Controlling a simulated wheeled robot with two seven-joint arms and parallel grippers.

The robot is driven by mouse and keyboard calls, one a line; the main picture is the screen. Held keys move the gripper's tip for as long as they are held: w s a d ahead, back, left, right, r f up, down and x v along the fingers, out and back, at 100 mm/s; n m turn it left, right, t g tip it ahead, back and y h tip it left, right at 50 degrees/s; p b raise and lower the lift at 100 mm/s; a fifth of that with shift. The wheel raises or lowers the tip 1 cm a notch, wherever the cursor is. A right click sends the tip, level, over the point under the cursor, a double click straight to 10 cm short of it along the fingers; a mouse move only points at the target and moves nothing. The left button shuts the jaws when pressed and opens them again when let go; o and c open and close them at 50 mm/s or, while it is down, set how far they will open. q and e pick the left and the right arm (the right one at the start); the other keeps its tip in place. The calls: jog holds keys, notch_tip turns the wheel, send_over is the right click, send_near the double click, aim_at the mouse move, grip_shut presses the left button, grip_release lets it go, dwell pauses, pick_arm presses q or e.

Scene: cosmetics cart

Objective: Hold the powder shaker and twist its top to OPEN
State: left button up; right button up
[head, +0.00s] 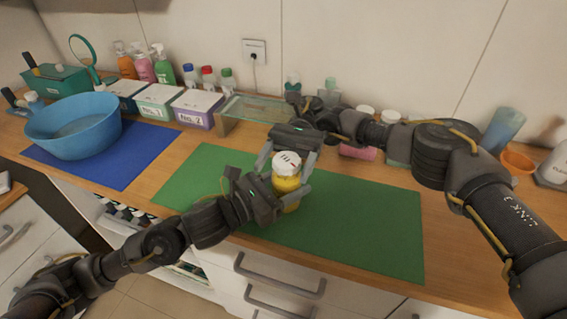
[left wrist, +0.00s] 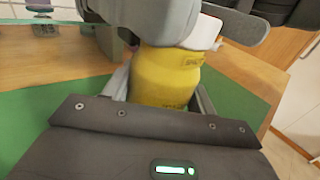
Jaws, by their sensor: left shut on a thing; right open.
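The powder shaker (head: 286,188) has a yellow body and a white top (head: 287,161) with dark and red marks. It stands upright over the green mat. My left gripper (head: 283,197) is shut on its yellow body from the left; the body (left wrist: 165,78) sits between the fingers in the left wrist view. My right gripper (head: 287,164) comes from above and behind, open, with one finger on each side of the top. In the left wrist view the right gripper hides most of the top. I cannot tell whether its fingers touch the top.
The green mat (head: 375,230) is otherwise clear. To the left are a blue basin (head: 75,127) on a blue mat (head: 128,168) and labelled boxes (head: 197,108). Pump bottles (head: 162,66) stand along the wall. Behind my right arm are a pink item (head: 357,153) and an orange bowl (head: 518,162).

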aim_at(284, 164)
notch_tip(284, 164, up, 10)
dwell(0.6)
